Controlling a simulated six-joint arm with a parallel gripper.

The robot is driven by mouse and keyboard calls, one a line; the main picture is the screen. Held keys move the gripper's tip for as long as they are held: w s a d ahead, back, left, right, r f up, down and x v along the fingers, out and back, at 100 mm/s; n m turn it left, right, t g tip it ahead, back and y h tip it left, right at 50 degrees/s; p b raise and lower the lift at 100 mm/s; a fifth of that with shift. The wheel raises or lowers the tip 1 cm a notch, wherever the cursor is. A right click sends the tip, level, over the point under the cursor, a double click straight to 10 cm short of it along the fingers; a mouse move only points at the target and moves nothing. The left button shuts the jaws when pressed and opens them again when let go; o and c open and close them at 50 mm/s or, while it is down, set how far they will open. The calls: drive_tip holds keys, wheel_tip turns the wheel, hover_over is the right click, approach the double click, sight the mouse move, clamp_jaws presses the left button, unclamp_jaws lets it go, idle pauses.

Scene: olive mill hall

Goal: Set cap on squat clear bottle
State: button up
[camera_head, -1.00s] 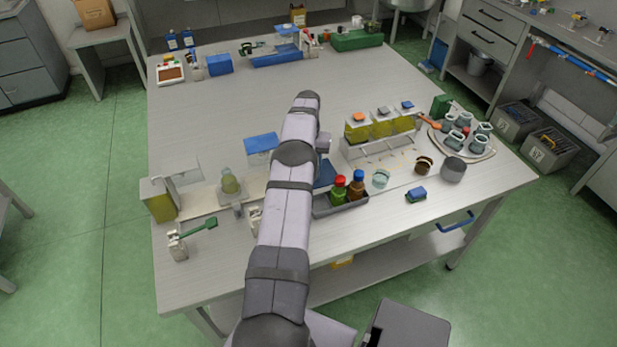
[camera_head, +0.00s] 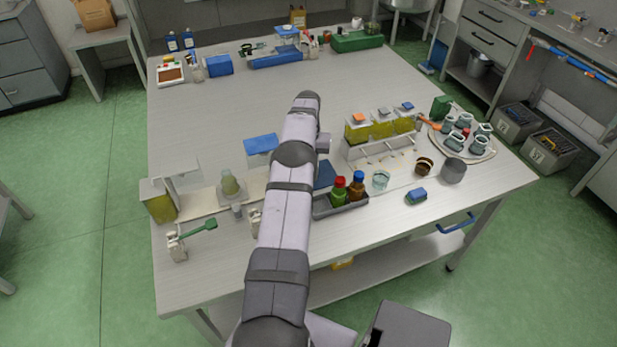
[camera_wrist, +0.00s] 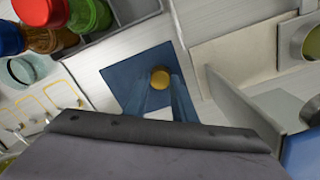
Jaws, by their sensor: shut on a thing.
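My gripper (camera_wrist: 160,88) points down, its two slim fingers shut on a small round yellow-gold cap (camera_wrist: 160,78). The cap is seen from above, over a dark blue square mat (camera_wrist: 124,78); I cannot tell its height above it. In the head view my arm covers the gripper and cap, and part of the blue mat (camera_head: 325,174) shows beside the arm. I cannot make out the squat clear bottle for certain. An open clear glass vessel (camera_head: 380,181) stands right of the grey caddy, also in the wrist view (camera_wrist: 22,72).
The grey caddy (camera_head: 343,209) holds a green and a brown bottle close beside the mat. A rack of oil bottles (camera_head: 382,130) stands behind. A flask (camera_head: 230,184) stands left of my arm. A blue sponge (camera_head: 416,196) lies at right. The table's back middle is clear.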

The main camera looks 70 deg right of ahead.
drive_tip(key=shift+r+p, duration=1.85)
drive_tip(key=shift+r, duration=1.4)
